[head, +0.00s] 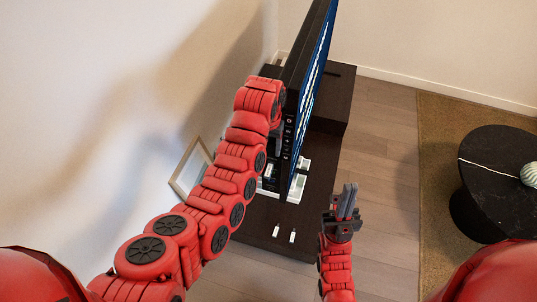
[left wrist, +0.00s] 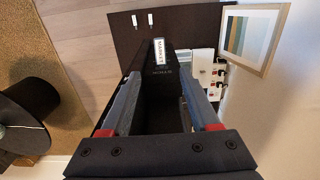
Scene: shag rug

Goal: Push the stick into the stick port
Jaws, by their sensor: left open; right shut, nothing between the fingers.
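A dark television (head: 307,100) is seen nearly edge-on in the head view, with a column of small port marks (head: 287,138) on its near side edge. Two small white sticks lie on the dark cabinet, one on the left (head: 276,231) and one on the right (head: 292,236); both also show in the left wrist view (left wrist: 134,19) (left wrist: 150,18). A white-labelled stick-like piece (left wrist: 158,51) stands beyond my open left fingers (left wrist: 158,103); I cannot tell whether it is seated in a port. My left gripper (head: 277,140) is beside the television's edge, partly hidden. My right gripper (head: 347,201) is shut and empty, right of the cabinet.
White items (head: 298,186) stand on the cabinet (head: 320,175) by the television. A picture frame (head: 190,167) leans at the wall, close to my left arm. A round black table (head: 500,180) stands on the rug (head: 440,150) at right. Wooden floor (head: 385,150) between is clear.

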